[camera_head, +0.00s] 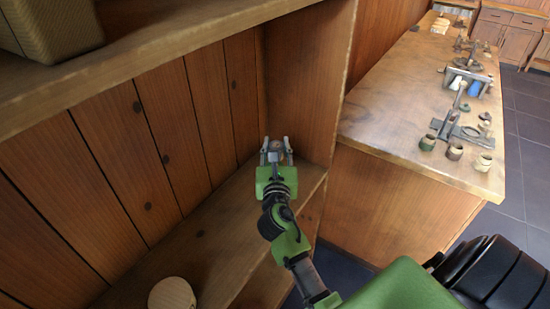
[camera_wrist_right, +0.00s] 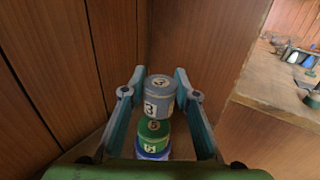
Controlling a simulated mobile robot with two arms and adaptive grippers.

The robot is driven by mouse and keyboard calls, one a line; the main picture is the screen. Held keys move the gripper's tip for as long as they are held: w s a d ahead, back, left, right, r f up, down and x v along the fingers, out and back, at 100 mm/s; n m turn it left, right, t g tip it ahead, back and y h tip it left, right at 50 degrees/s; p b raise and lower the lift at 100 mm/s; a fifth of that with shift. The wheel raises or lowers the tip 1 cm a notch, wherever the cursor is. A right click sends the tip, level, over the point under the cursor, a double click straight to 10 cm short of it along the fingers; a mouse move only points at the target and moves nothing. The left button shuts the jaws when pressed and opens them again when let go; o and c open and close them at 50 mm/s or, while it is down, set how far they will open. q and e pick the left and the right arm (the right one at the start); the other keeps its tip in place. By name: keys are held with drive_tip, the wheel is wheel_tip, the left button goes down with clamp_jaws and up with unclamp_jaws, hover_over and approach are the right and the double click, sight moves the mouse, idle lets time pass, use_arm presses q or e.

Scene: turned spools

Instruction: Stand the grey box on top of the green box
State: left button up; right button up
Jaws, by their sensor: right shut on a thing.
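The grey box (camera_wrist_right: 159,95), a round can-like piece marked 3, is between the fingers of my right gripper (camera_wrist_right: 160,88). The green box (camera_wrist_right: 153,130), also round and numbered, shows directly below it, with a blue and white round piece (camera_wrist_right: 152,151) under the green one. The grey box appears upright and lined up roughly over the green box; I cannot tell whether they touch. In the head view my right gripper (camera_head: 276,150) is at the shelf's far corner, shut on the grey box, and largely hides the pieces. My left gripper is out of view.
A tan round piece (camera_head: 172,293) is on the lower shelf (camera_head: 215,255) near the front. The shelf's wooden back and side walls are close to the gripper. A woven box (camera_head: 55,28) is on the upper shelf. A workbench (camera_head: 385,110) with tools and small pots stands at right.

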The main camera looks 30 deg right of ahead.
drive_tip(key=shift+w+d+f, duration=0.15)
drive_tip(key=shift+w+f, duration=0.35)
drive_tip(key=shift+f, duration=0.1)
drive_tip(key=shift+w+f+b, duration=0.1)
drive_tip(key=shift+f+b, duration=0.55)
drive_tip(key=shift+f, duration=0.95)
drive_tip(key=shift+f, duration=0.1)
drive_tip(key=shift+f, duration=0.15)
drive_tip(key=o, duration=0.9)
